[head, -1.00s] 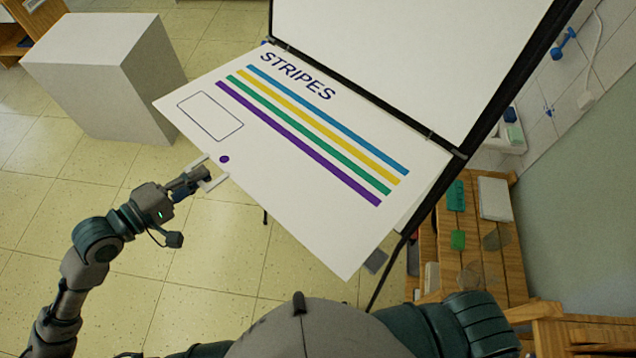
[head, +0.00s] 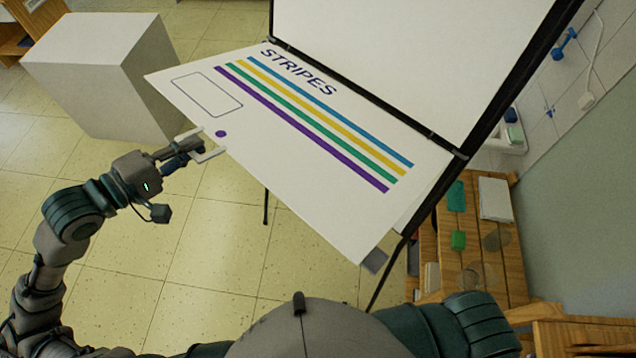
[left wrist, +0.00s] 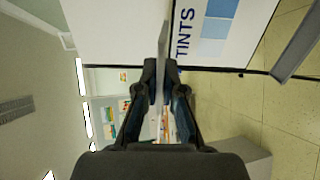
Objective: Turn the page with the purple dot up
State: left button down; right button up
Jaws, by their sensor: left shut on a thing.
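The page headed STRIPES (head: 300,150) hangs out from the flip-chart easel, lifted and tilted, still joined along its top edge. Its purple dot (head: 221,134) is near the outer edge, beside a white bracket-like handle (head: 213,156). My left gripper (head: 203,148) is shut at that handle, at the page's outer edge. In the left wrist view my left gripper (left wrist: 163,88) pinches a thin white piece seen edge-on. Another sheet reading TINTS, with blue squares (left wrist: 215,28), shows beside it there. My right gripper is out of view.
A white block (head: 100,75) stands on the floor at the left. The easel's black frame (head: 480,120) runs along the page's right side. A wooden shelf (head: 480,260) with small items is at the right.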

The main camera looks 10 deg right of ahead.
pick_arm(q)
jog(key=shift+d+r, duration=0.1)
jog(key=shift+r, duration=0.15)
notch_tip(320, 180, up, 9)
jog(key=w+d, duration=0.2)
jog(key=d, duration=0.1)
jog(key=shift+f, duration=0.2)
dwell(0.5)
jog(key=shift+r, duration=0.1)
jog(key=w+d+r, duration=0.3)
jog(key=d+r, duration=0.1)
jog(key=r, duration=0.3)
jog(key=shift+r, duration=0.35)
dwell(0.4)
jog(key=shift+w+d+r, duration=0.1)
